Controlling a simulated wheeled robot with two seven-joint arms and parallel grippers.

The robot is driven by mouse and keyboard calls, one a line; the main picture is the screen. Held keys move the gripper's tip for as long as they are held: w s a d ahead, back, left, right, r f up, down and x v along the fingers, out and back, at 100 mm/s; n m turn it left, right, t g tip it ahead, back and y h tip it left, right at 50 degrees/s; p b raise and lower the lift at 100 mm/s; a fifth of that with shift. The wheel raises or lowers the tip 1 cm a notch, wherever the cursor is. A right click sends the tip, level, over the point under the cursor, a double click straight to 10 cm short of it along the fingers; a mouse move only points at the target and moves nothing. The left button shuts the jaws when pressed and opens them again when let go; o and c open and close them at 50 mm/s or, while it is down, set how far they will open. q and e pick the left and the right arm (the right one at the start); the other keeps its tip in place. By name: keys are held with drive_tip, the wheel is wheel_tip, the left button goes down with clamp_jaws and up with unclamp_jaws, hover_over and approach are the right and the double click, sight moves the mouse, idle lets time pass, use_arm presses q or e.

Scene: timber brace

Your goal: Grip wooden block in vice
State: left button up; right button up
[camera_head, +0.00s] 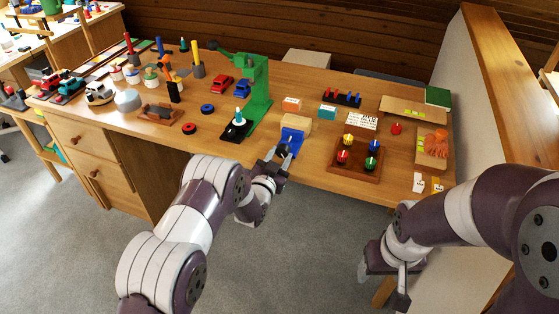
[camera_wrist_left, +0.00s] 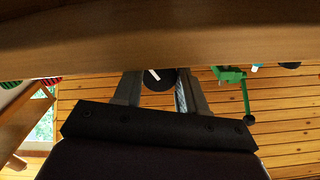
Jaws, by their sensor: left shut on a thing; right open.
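The blue vice (camera_head: 291,137) is at the front edge of the workbench. The light wooden block (camera_head: 297,123) sits at the top of the vice; I cannot tell how tightly the jaws hold it. My left gripper (camera_head: 281,154) is at the front of the vice, shut on its handle, which the fingers mostly hide. In the left wrist view a dark round part with a pale bar (camera_wrist_left: 160,78) shows between the fingers (camera_wrist_left: 158,92). My right gripper (camera_head: 383,278) is open and empty, low in front of the bench, away from the vice.
A green drill press (camera_head: 258,85) stands just left of the vice. A wooden tray (camera_head: 345,165) with coloured knobs is close on the right. The workbench edge (camera_wrist_left: 160,45) spans the left wrist view. A partition (camera_head: 450,75) borders the bench on the right. The floor in front is clear.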

use_arm(q)
drive_tip(key=o, duration=1.1)
drive_tip(key=shift+c, duration=0.2)
